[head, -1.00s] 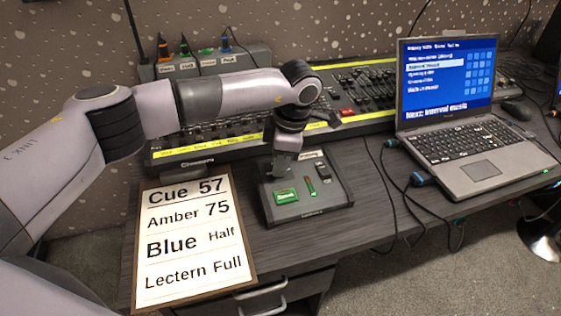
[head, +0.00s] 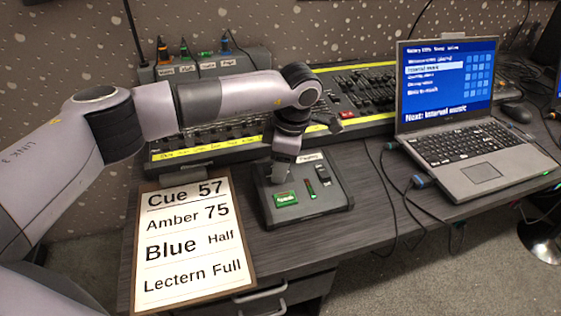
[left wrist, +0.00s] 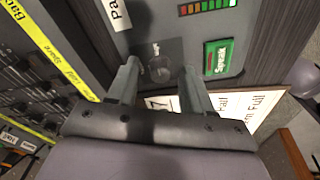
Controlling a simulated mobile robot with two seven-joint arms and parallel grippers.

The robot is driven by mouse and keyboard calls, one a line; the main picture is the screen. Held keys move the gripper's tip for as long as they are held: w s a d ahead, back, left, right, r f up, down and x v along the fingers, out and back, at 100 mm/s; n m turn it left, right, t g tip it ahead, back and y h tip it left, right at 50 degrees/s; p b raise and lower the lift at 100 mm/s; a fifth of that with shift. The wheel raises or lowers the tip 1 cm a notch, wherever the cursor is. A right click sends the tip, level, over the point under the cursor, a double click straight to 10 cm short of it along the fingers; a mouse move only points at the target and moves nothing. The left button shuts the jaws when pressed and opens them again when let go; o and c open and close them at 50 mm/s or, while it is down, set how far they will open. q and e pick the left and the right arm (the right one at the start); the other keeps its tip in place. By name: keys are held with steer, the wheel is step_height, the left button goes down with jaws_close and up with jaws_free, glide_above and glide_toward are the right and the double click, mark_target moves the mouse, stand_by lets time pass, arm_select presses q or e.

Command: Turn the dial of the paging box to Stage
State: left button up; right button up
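The paging box (head: 325,206) is a dark grey box on the desk, labelled "Paging". It has a green "Speak" button (head: 285,198), which also shows in the left wrist view (left wrist: 218,58). My left gripper (head: 279,178) points down at the box and hides the dial in the head view. In the left wrist view its fingers (left wrist: 161,72) are apart, one each side of the dial; contact cannot be told. My right gripper is not in view.
A fader desk (head: 235,131) with yellow label strips lies behind the box. A cue card (head: 192,245) lies left of it. A laptop (head: 470,145) stands to the right, with cables (head: 400,205) between. Labelled packs (head: 205,68) stand at the back.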

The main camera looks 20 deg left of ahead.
arm_select(q)
step_height(320, 180, up, 7)
steer(key=d, duration=0.1)
steer(key=shift+s+d, duration=0.15)
stand_by(0.6)
